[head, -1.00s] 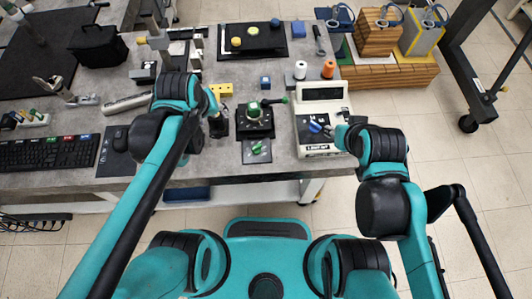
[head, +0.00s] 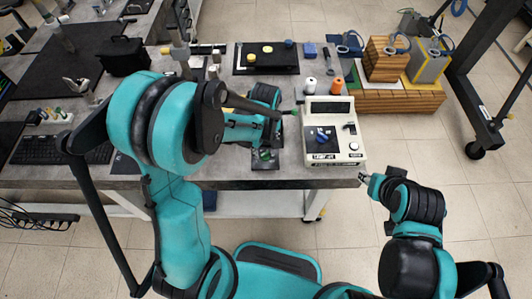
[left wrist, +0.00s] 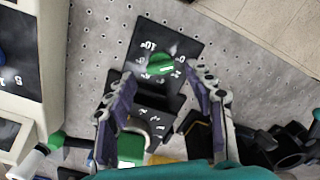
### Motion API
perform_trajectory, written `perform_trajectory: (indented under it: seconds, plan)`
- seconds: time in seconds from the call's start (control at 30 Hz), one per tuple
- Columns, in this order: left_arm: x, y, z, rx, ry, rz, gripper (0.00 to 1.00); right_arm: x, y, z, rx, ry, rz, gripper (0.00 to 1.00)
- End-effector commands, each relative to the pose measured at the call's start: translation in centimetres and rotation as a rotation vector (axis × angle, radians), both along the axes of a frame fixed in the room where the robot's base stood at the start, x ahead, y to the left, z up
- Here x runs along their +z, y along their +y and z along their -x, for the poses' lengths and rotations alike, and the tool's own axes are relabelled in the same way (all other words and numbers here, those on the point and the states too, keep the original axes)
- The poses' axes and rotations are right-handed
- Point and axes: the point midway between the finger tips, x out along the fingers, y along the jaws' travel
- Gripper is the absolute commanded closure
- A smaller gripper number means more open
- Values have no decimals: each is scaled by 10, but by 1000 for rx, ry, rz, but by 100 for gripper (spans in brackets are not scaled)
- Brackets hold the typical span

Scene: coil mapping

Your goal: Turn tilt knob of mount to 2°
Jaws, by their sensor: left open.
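The mount (left wrist: 140,120) carries a black plate (left wrist: 185,40) with a green tilt knob (left wrist: 160,65) and white degree marks. "10°" is legible beside the knob; the exact setting is too small to read. My left gripper (left wrist: 165,80) is open, its two fingers apart on either side of the knob's near side, apparently without touching it. In the head view the green knob (head: 266,154) shows just below my left forearm, which hides most of the mount. My right gripper (head: 367,179) is off the table's front right edge, apart from the mount; its jaw opening is too small to judge.
A white instrument (head: 348,150) with a blue dial (head: 322,138) stands right of the mount. White (head: 311,83) and orange (head: 337,83) spools stand behind it. A black board (head: 267,68) lies at the back. Bare perforated bench shows around the plate.

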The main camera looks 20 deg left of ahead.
Motion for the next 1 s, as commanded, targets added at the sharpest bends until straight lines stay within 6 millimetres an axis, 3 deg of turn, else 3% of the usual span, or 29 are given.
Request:
perform_trajectory:
  seconds: [0.2,0.5,0.7,1.0]
  plan:
    - [-23,0,0,-1,0,0,47,-9,0,0,0,0,0,62]
    - [-25,0,0,-1,-1,1,47,-9,0,0,0,0,0,62]
    - [-25,0,0,-1,-1,1,96,-9,0,0,0,0,0,62]
    - [-25,0,0,-21,-1,0,96,-9,0,0,0,0,0,62]
